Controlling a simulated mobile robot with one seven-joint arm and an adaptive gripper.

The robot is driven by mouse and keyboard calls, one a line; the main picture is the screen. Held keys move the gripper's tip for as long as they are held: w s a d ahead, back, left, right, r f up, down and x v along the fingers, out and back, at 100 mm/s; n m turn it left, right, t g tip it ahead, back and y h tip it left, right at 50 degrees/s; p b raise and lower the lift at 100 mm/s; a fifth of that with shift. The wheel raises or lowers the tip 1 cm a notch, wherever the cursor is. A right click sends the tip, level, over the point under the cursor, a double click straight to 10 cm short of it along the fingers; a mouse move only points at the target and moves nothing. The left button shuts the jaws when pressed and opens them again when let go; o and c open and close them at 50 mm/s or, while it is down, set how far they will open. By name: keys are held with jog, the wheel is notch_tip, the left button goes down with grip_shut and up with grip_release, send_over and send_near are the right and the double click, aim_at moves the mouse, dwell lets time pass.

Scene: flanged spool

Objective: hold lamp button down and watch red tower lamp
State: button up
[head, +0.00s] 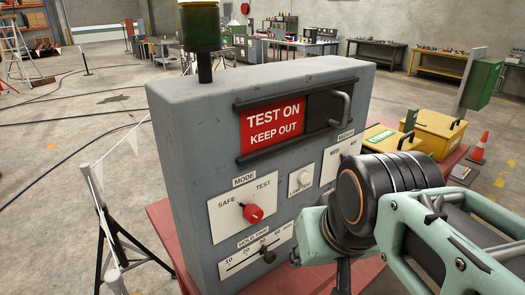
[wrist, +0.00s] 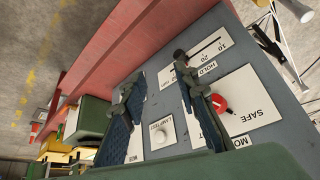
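The white round lamp button (head: 299,178) is on a pale plate on the front of the grey control box (head: 200,150). It also shows in the wrist view (wrist: 158,137), between my fingers in the picture, with "LAMP TEST" printed beside it. Nothing visibly touches it. My gripper (wrist: 155,73) is open and empty in front of the panel. In the head view my wrist covers the panel's lower right, and the fingers are mostly hidden. The tower lamp (head: 201,28) stands on the box; its green section shows, and the top is cut off, so no red lamp is visible.
A red mode knob (head: 253,213) and a hold-time slider (head: 268,256) are near the button. Above is a red "TEST ON KEEP OUT" sign (head: 272,125) with a sliding cover and handle (head: 341,109). Yellow boxes (head: 436,133) stand behind at right; a rope barrier (head: 120,140) at left.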

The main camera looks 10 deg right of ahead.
jog(key=shift+c, duration=0.3)
grip_shut()
dwell(1.0)
